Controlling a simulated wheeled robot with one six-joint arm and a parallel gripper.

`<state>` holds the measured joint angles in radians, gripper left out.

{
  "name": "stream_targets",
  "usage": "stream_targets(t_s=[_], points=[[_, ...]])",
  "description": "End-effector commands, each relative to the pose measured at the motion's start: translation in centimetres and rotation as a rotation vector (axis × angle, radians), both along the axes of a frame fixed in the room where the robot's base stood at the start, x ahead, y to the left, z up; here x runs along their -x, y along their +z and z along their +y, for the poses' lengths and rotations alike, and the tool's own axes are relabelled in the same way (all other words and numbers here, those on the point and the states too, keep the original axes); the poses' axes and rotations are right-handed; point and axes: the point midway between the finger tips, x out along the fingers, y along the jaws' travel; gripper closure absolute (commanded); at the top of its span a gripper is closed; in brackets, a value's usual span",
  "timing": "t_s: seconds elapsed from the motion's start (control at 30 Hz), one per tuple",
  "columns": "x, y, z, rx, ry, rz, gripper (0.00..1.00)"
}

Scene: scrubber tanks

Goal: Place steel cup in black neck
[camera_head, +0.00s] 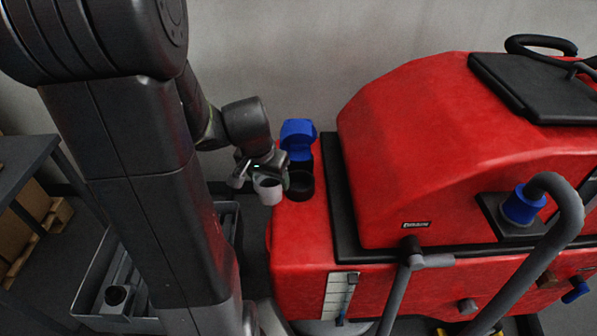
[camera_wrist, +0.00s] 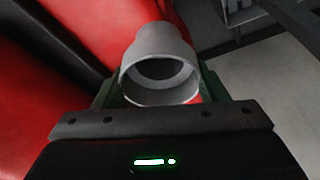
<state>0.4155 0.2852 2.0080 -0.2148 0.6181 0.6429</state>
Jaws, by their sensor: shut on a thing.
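The steel cup (camera_head: 268,190) is light grey and held in my gripper (camera_head: 258,172), just left of the black neck. In the wrist view the cup (camera_wrist: 160,55) sits between the fingers of my gripper (camera_wrist: 160,95), its wide round opening facing the camera. The black neck (camera_head: 300,186) is a dark round opening on the left end of the red scrubber's top. The cup appears beside the neck, not inside it; its height above the red surface is unclear. The neck is not clearly visible in the wrist view.
A blue cap (camera_head: 297,138) stands open behind the neck. The red scrubber (camera_head: 430,150) fills the right side, with a grey hose (camera_head: 545,260) at front right. A dark table (camera_head: 25,165) stands at far left.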

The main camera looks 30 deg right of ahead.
Motion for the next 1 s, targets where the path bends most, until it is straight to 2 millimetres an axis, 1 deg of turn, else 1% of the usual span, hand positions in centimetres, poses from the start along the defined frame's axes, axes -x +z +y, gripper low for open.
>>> stream_targets(t_s=[0.03, 0.2, 0.4, 0.5, 0.6, 0.77, 1.0], points=[[-0.5, 0.2, -1.3, -0.002, -0.007, 0.001, 0.6], [-2.1, 0.2, -5.3, -0.002, -0.006, 0.001, 0.6], [-3.9, 0.1, -9.7, -0.001, -0.003, 0.0, 0.6], [-4.5, 0.1, -11.4, 0.0, -0.001, 0.001, 0.6], [-4.5, -1.6, -11.2, -0.002, 0.002, 0.004, 0.6], [-4.5, -2.7, -11.2, -0.002, 0.002, 0.002, 0.6], [-4.4, -6.2, -11.1, -0.002, 0.002, 0.004, 0.6]])
